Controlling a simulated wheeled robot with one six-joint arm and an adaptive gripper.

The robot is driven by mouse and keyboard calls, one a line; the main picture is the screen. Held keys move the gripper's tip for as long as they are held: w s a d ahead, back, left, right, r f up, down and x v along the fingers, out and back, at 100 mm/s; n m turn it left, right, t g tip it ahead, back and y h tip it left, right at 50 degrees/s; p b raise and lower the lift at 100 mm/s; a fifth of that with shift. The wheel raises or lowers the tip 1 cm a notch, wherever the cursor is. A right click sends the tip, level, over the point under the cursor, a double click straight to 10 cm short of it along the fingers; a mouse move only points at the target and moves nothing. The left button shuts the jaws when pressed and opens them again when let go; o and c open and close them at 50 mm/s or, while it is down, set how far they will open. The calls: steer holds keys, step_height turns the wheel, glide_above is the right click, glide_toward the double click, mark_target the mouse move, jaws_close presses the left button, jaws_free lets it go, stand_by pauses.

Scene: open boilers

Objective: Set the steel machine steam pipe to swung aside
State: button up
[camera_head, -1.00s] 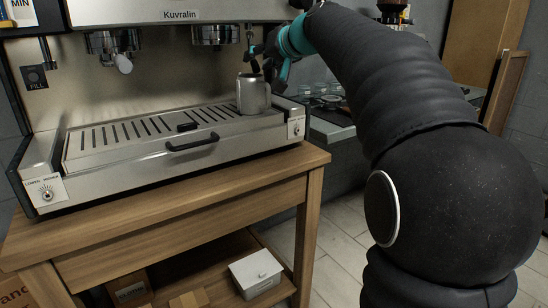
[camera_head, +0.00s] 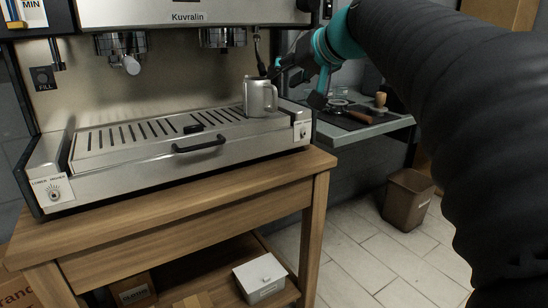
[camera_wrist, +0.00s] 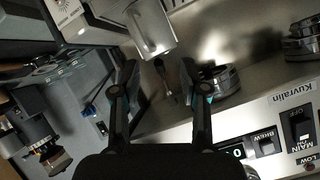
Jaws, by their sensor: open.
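The steel steam pipe (camera_head: 257,48) hangs at the right end of the coffee machine (camera_head: 120,80), with a dark lower part just above a metal jug (camera_head: 260,97). In the wrist view the pipe (camera_wrist: 161,76) lies in line with the gap between my fingers, beyond their tips. My gripper (camera_head: 295,84), with teal parts, is open and empty to the right of the pipe and jug. One fingertip comes close to the pipe; I cannot tell whether they touch. The jug (camera_wrist: 150,28) also shows in the wrist view.
The jug stands on the slotted drip tray (camera_head: 110,150), near the pipe. Group heads (camera_head: 222,38) hang left of the pipe. A side counter (camera_head: 365,128) with tools lies to the right. A brown bin (camera_head: 408,200) stands on the tiled floor.

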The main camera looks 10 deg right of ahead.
steer(key=s+a+f+g+h, duration=0.1)
steer(key=s+a+f+g, duration=0.1)
steer(key=s+f, duration=0.9)
step_height(320, 180, down, 2)
steer(key=shift+a+f+g+h+p, duration=0.1)
steer(key=shift+a+g+h+p, duration=0.3)
steer(key=shift+a, duration=0.3)
steer(key=shift+s, duration=0.1)
steer(key=shift+c, duration=0.2)
steer(key=c, duration=0.4)
steer(key=shift+f, duration=0.25)
steer(key=c, duration=0.4)
steer(key=w+f+n+h, duration=0.1)
steer(key=w+d+n+g+h, duration=0.1)
steer(key=w+f+n+g+h+b, duration=0.1)
steer(key=h, duration=0.1)
steer(key=shift+w+d+f+n, duration=0.2)
steer(key=shift+f+n, duration=0.15)
steer(key=shift+n, duration=0.05)
steer(key=w+a+r+n+t+h+b, duration=0.1)
steer(key=w+a+r+n+t+h, duration=0.2)
steer(key=w+a+r+h, duration=0.4)
steer(key=w+a+r+n+t+h+b, duration=0.2)
steer(key=w+a+r+n+t+h, duration=0.2)
steer(key=w+r, duration=0.3)
steer(key=s+d+r+p+x, duration=0.1)
steer(key=x, duration=0.8)
